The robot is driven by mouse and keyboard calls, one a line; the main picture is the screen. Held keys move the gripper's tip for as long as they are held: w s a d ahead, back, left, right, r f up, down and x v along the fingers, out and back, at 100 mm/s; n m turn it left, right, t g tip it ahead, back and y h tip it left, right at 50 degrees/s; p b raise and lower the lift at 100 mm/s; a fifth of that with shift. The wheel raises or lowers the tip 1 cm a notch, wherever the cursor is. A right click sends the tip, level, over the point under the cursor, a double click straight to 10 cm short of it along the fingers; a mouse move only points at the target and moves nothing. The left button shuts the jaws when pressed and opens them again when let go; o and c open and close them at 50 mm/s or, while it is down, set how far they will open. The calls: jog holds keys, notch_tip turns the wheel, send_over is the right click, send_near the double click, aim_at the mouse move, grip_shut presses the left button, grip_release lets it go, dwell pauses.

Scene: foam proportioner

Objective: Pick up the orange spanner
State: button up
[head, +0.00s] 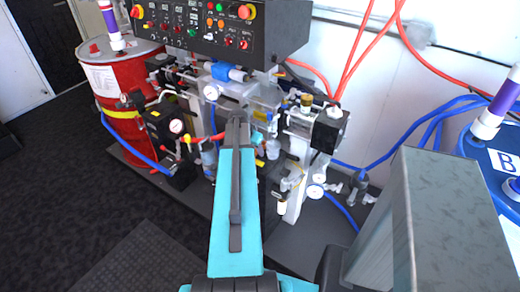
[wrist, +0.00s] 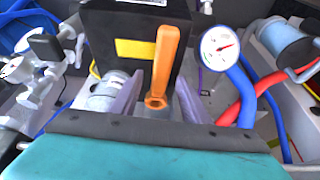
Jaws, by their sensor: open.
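The orange spanner (wrist: 167,55) stands nearly upright in the wrist view, in front of a black box with a yellow label. Its ring end is at the bottom, close to my gripper. My gripper (wrist: 160,82) is open, with one pale purple-grey finger on each side of the spanner's lower end. I see gaps between the spanner and both fingers. In the head view my teal arm reaches toward the machine and covers the gripper's surroundings. I cannot make out the spanner there.
The black box (wrist: 110,28) is close behind the spanner. A white gauge (wrist: 222,45) with blue and red hoses is at right. In the head view a black control panel (head: 215,25) overhangs the machine. A red drum (head: 125,85) stands left; dark floor (head: 60,190) is open at left.

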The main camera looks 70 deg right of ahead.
grip_shut()
jog(key=shift+r, duration=0.1)
dwell(0.3)
jog(key=shift+r+b, duration=0.35)
jog(key=shift+r, duration=0.75)
jog(key=shift+w+a+r, duration=0.1)
jog(key=shift+a+r, duration=0.3)
jog(key=shift+r, duration=0.2)
jog(key=w+a+r, duration=0.1)
jog(key=w+a, duration=0.2)
jog(key=a, duration=0.9)
jog(key=shift+a+r+b, duration=0.15)
jog(key=shift+r+b, duration=0.15)
jog(key=shift+b, duration=0.15)
